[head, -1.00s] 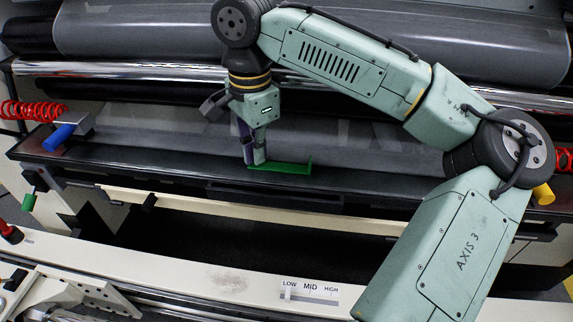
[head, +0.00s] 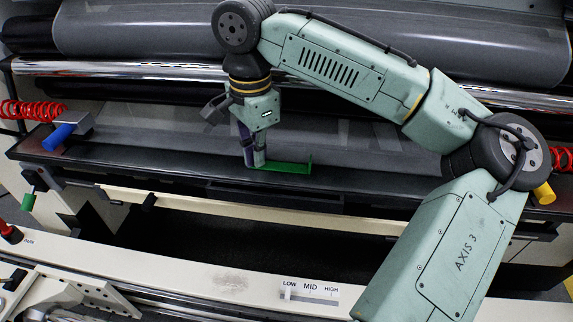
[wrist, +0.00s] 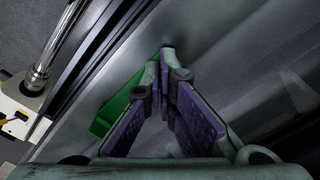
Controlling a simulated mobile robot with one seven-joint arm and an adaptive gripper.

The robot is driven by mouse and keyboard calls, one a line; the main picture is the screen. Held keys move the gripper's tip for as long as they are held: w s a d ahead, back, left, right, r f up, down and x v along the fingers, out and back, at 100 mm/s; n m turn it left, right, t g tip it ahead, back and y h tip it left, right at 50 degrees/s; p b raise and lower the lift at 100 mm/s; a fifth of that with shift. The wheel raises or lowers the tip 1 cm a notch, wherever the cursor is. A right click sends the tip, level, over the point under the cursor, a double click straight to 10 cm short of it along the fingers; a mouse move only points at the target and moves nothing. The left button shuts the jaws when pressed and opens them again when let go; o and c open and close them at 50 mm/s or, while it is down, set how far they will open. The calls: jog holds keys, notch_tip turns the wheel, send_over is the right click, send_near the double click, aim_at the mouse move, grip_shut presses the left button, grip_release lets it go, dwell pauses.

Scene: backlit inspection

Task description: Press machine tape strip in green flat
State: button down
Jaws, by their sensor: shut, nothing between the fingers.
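The green tape strip (head: 286,168) lies along the dark front ledge in the head view, with its right end bent upward. In the wrist view the strip (wrist: 112,112) shows to the left of and behind the fingers. My gripper (head: 256,163) points down at the strip's left end, its fingertips close to the ledge. In the wrist view the purple-padded fingers (wrist: 168,56) come together at their tips, with nothing between them. The tips are at or very near the strip's end; I cannot tell whether they touch it. The fingers hide part of the strip.
The dark ledge (head: 370,186) runs across the machine below a grey sheet and a chrome bar (head: 160,71). A blue-handled part (head: 60,136) sits at the ledge's left end and a yellow knob (head: 544,193) at its right. The ledge between is mostly clear.

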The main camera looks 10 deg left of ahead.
dwell(0.4)
notch_tip(320, 180, up, 4)
jog(key=p, duration=0.4)
dwell(0.3)
notch_tip(320, 180, up, 12)
dwell(0.4)
jog(key=shift+w+d, duration=0.1)
